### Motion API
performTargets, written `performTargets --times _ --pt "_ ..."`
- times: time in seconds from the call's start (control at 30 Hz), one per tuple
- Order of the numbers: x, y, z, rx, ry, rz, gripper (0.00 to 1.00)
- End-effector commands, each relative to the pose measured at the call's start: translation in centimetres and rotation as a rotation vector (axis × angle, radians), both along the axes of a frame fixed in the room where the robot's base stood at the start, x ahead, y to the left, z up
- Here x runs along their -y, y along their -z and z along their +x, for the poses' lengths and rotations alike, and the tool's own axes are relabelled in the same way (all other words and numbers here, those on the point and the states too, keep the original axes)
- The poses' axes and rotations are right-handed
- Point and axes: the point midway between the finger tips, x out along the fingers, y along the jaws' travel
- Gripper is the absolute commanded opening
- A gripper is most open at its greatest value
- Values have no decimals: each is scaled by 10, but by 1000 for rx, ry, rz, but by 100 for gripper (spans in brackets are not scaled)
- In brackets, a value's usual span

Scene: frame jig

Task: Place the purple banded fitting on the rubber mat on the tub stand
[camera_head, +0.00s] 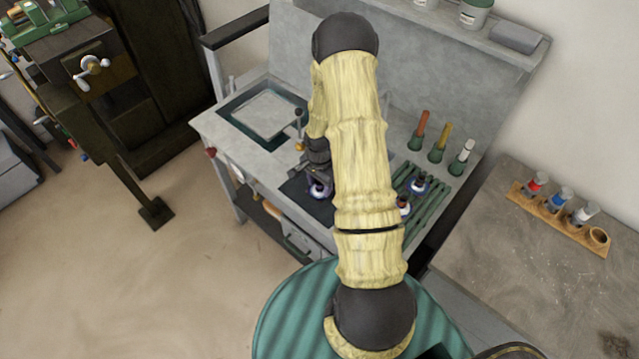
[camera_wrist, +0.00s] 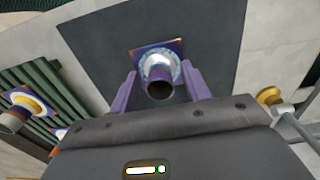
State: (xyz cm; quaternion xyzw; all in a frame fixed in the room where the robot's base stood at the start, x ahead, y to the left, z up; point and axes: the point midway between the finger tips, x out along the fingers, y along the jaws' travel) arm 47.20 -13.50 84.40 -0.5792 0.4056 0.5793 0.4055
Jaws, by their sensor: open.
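The fitting (camera_wrist: 160,72) has a purple-edged square plate, a pale banded collar and a dark open tube end. It rests on the dark rubber mat (camera_wrist: 215,45). The head view shows it (camera_head: 319,191) on the mat (camera_head: 318,209) near the bench's front edge. My gripper (camera_wrist: 160,82) is open, with one purple finger on each side of the fitting; I cannot tell whether they touch it. In the head view my gripper (camera_head: 317,172) is partly hidden by my arm. I cannot tell which thing is the tub stand.
Other fittings stand on a green slatted rack (camera_head: 422,203); one shows in the wrist view (camera_wrist: 27,105). Coloured handles (camera_head: 439,143) stand behind it. A side table (camera_head: 520,270) carries a wooden rack (camera_head: 546,213) of capped tubes. A framed tray (camera_head: 265,115) lies left.

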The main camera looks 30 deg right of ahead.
Motion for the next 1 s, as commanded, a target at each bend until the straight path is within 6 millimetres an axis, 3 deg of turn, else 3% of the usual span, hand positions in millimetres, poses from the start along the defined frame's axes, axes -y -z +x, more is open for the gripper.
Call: performTargets --times 0.27,0.73,1.0 --pt "0 -27 1 4 2 -1 47" --pt "1 -104 1 5 1 -1 47" --pt "0 -121 0 0 0 1 47"
